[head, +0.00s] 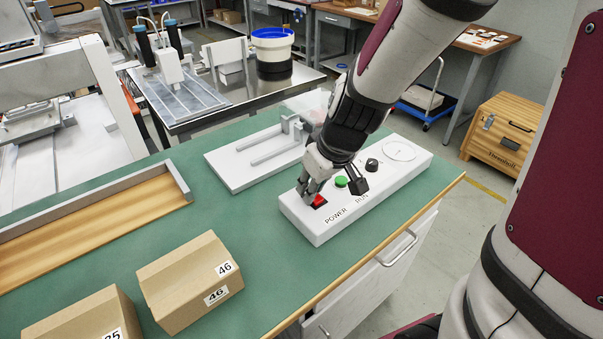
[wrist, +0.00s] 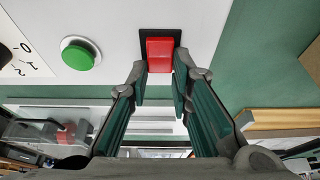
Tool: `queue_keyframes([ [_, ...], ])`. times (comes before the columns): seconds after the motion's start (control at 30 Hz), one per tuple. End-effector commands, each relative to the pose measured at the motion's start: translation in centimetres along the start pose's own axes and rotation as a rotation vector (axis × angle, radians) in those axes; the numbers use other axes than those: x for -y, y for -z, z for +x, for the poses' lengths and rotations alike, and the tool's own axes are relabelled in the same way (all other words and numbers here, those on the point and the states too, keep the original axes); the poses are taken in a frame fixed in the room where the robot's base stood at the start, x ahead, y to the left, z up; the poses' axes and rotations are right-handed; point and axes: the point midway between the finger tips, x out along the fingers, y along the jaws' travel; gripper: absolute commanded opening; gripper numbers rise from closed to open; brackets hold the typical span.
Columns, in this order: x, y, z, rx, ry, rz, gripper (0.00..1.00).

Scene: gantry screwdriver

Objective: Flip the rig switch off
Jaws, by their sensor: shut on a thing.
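The rig switch (head: 319,201) is a red rocker in a black frame on the white control box (head: 345,213), beside the word POWER. It also shows in the wrist view (wrist: 160,54), at top centre. My gripper (head: 310,190) points down at it from above. In the wrist view my gripper (wrist: 159,78) has one fingertip at each side of the red rocker, shut on it. Which way the rocker is tilted is hard to tell.
A green button (head: 341,181) and a black knob (head: 372,165) sit farther along the box. A white slotted fixture (head: 240,173) lies behind it on the green bench. Cardboard boxes (head: 185,285) stand at front left. Green bench surface between them is clear.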

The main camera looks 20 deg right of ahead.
Motion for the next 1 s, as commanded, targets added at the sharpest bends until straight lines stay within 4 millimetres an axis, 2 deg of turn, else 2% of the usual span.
queue_keyframes([
  [0.1,-0.1,0.3,-0.1,-0.007,-0.003,-0.002,0.00],
  [0.13,-0.1,0.3,-0.1,-0.007,-0.003,-0.002,0.22],
  [0.2,-0.1,0.3,-0.1,-0.006,-0.003,-0.002,0.38],
  [0.23,-0.1,0.3,-0.1,-0.006,-0.003,-0.002,0.40],
  [0.53,0.0,0.1,-0.1,-0.002,-0.001,-0.001,0.40],
  [0.67,0.0,0.2,-0.8,-0.004,0.000,-0.001,0.40],
  [0.77,-0.1,0.2,-2.1,-0.006,-0.001,-0.002,0.40],
  [1.0,-0.1,0.2,-6.5,-0.009,-0.003,-0.001,0.40],
])
